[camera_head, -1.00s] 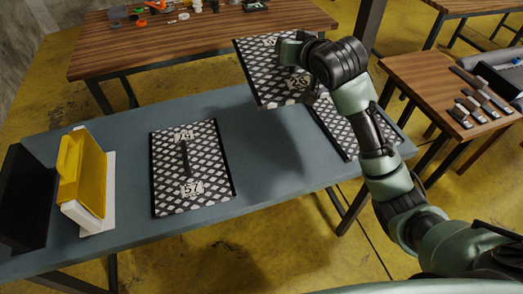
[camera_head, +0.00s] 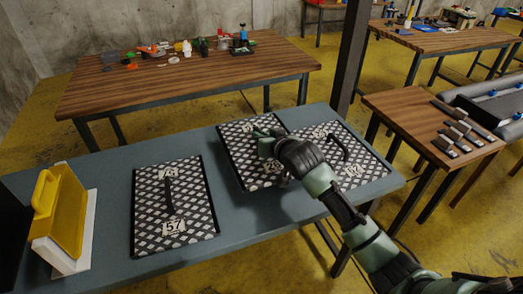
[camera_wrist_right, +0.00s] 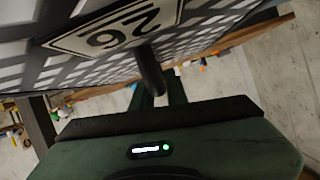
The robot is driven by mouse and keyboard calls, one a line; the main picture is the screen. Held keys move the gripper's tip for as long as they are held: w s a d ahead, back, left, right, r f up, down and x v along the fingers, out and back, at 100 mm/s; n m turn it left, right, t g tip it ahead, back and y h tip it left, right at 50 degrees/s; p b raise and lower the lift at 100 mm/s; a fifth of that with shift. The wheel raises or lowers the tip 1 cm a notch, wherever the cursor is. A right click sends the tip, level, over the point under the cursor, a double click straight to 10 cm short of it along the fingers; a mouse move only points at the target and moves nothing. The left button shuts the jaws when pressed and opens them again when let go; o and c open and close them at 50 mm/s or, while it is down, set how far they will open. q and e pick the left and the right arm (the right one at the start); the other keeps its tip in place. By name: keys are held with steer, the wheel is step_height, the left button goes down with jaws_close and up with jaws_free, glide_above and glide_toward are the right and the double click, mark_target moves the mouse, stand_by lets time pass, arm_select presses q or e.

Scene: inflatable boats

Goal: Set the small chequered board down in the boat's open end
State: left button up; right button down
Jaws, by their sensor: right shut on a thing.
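A black-and-white chequered board (camera_head: 239,148) with a number label and black edges is in my right gripper (camera_head: 268,142), over the middle of the blue-grey table. In the right wrist view my right gripper (camera_wrist_right: 160,92) is shut on the board's dark handle, and the board (camera_wrist_right: 210,30) fills the top. Part of the board is hidden behind my gripper; whether it touches the table is unclear. My left gripper is not in view.
A board marked 57 (camera_head: 175,208) lies left on the blue-grey table (camera_head: 107,205); another (camera_head: 360,170) lies at its right end. A yellow case (camera_head: 62,212) stands left. A wooden side table (camera_head: 400,108) with dark-handled tools and a dark post (camera_head: 350,55) are right.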

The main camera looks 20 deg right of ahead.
steer(key=shift+f, duration=2.35)
steer(key=c, duration=1.4)
jaws_free()
steer(key=shift+f, duration=0.25)
